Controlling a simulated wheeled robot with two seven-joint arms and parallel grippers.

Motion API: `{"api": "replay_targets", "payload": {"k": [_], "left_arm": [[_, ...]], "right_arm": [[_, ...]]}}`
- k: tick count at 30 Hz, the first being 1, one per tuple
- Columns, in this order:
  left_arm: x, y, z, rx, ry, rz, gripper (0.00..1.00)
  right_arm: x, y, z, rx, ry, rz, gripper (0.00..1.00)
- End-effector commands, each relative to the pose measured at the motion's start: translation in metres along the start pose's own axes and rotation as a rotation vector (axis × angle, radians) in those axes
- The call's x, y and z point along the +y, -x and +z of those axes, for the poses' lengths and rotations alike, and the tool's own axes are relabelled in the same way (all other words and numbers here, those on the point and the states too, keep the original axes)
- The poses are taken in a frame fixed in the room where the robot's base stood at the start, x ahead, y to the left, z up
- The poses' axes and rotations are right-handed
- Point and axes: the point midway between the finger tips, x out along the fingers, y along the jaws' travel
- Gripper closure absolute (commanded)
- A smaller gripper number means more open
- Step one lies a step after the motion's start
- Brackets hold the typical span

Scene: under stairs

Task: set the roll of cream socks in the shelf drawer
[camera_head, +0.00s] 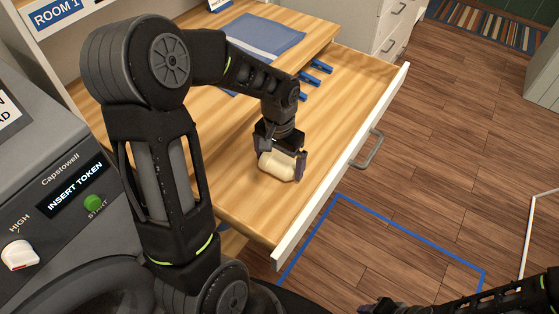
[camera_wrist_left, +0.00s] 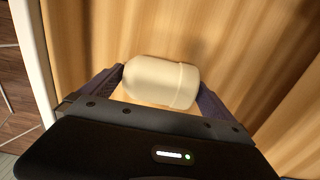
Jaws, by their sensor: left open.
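The roll of cream socks (camera_head: 278,166) lies in the open shelf drawer (camera_head: 338,146), on its wooden bottom near the front panel. My left gripper (camera_head: 281,160) is down in the drawer with its fingers on either side of the roll. In the left wrist view the roll (camera_wrist_left: 160,80) sits between the two open fingers (camera_wrist_left: 163,92); I cannot tell whether they touch it. My right arm shows at the bottom right of the head view, with its gripper (camera_head: 380,308) partly cut off by the lower edge.
Several blue clips (camera_head: 314,76) lie at the drawer's back. A folded blue cloth (camera_head: 255,38) lies on the shelf above. A grey token machine (camera_head: 70,220) stands at left.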

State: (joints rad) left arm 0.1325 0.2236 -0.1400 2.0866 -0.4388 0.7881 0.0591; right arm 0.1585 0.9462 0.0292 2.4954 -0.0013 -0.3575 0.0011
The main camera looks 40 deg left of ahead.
Motion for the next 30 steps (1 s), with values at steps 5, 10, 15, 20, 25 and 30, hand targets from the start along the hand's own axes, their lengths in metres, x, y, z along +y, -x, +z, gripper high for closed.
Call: {"api": "replay_targets", "payload": {"k": [5,10,15,20,25,30], "left_arm": [[0.000,0.018,-0.001,0.005,0.000,0.000,0.00],[0.000,0.047,-0.002,0.007,0.001,0.000,0.00],[0.000,0.070,-0.001,0.004,0.000,0.000,0.00],[0.000,0.077,-0.001,0.002,0.000,0.000,0.00],[0.000,0.077,0.000,0.001,0.000,0.000,0.00],[0.000,0.076,0.000,0.001,0.000,0.000,0.00]], "right_arm": [[0.000,0.000,0.000,0.000,0.000,0.000,0.64],[0.000,0.000,0.000,0.000,0.000,0.000,0.64],[0.000,0.000,0.000,0.000,0.000,0.000,0.64],[0.000,0.000,0.000,0.000,0.000,0.000,0.64],[0.000,0.000,0.000,0.000,0.000,0.000,0.64],[0.000,0.000,0.000,0.000,0.000,0.000,0.64]]}}
